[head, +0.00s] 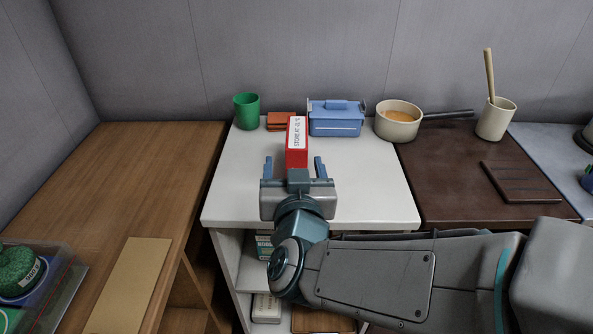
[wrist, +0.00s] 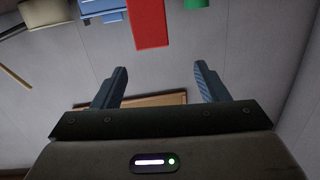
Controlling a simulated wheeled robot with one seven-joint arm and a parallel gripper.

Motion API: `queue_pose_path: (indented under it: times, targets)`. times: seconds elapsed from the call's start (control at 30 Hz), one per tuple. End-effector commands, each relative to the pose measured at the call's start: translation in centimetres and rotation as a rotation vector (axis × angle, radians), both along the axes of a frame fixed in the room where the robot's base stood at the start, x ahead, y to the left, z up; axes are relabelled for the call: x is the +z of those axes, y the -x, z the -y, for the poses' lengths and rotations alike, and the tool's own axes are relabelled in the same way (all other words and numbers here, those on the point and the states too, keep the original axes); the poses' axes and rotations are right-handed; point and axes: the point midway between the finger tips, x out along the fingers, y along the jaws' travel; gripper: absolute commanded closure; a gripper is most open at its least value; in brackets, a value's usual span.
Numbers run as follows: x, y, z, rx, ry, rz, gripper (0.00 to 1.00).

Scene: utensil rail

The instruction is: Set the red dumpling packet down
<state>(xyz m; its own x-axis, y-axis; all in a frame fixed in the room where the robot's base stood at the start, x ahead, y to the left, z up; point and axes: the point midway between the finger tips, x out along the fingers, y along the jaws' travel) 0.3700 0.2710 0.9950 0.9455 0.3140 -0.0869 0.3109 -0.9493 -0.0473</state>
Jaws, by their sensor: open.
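In the wrist view the red packet (wrist: 149,24) shows at the top, beyond the open fingertips (wrist: 160,76), with nothing between the fingers.
A green cup (head: 246,111), an orange-brown block (head: 281,121) and a blue lidded box (head: 336,118) stand behind the packet. A pot (head: 398,121) and a cream cup (head: 495,119) with a wooden handle stand to the right. White counter is bare on both sides.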

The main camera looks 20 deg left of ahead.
Motion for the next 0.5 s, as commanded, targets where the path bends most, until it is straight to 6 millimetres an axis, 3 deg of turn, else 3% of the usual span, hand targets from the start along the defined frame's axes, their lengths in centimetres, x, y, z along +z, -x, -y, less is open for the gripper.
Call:
queue_pose_path:
  times: [0.03, 0.23, 0.5]
  targets:
    - [-1.2, 0.6, -0.3, -0.015, 0.008, 0.026, 0.33]
    - [-1.5, 1.6, -0.1, -0.075, 0.022, 0.089, 0.33]
    - [-0.8, -0.5, -0.5, -0.086, 0.028, 0.096, 0.33]
